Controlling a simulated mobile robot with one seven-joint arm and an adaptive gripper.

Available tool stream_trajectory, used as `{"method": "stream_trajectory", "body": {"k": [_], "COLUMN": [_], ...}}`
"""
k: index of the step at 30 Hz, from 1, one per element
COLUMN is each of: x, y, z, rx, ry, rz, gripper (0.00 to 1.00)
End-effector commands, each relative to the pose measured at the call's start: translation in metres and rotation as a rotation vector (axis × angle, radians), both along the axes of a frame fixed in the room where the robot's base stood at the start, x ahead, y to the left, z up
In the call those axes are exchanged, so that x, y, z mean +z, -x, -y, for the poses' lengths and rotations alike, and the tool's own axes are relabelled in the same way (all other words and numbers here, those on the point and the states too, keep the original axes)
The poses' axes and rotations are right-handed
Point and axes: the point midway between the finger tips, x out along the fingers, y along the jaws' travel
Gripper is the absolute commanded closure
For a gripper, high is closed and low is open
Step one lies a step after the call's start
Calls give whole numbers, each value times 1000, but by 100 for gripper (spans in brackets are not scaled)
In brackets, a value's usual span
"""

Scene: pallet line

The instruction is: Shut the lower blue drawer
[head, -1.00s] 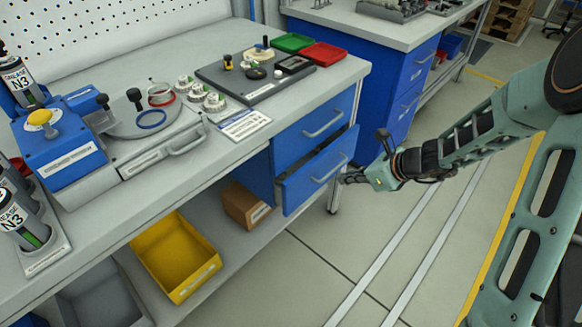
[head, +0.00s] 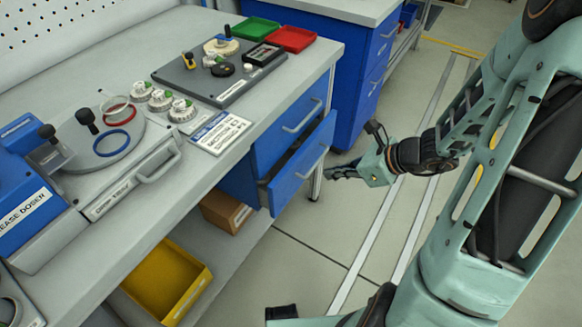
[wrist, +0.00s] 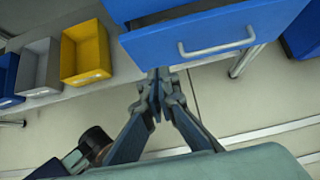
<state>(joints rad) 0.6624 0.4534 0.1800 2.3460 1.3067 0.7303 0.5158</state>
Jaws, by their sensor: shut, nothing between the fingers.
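The lower blue drawer (head: 297,172) stands partly pulled out under the bench in the head view, with a dark gap showing above its front panel. Its grey handle (head: 312,163) faces right. In the wrist view the drawer front (wrist: 235,32) fills the top right, with the handle (wrist: 216,49) across it. My gripper (head: 332,172) is shut and empty, just right of the drawer front in the head view. In the wrist view its fingertips (wrist: 158,76) show near the front's lower edge, left of the handle. I cannot tell whether they touch it.
The upper blue drawer (head: 290,128) looks shut. A yellow bin (head: 165,283) and a cardboard box (head: 225,212) sit below. Another blue cabinet (head: 345,85) stands behind. The floor to the right is clear.

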Motion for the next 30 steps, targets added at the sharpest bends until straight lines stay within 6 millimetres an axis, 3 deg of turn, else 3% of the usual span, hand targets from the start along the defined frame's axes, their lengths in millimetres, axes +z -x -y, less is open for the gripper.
{"method": "stream_trajectory", "body": {"k": [17, 21, 30], "x": [-77, -71, -70], "y": [-42, -55, -65], "z": [-60, -77, -89], "rx": [2, 4, 1], "ry": [-3, 0, 0], "rz": [-2, 1, -1], "gripper": [100, 100, 100]}}
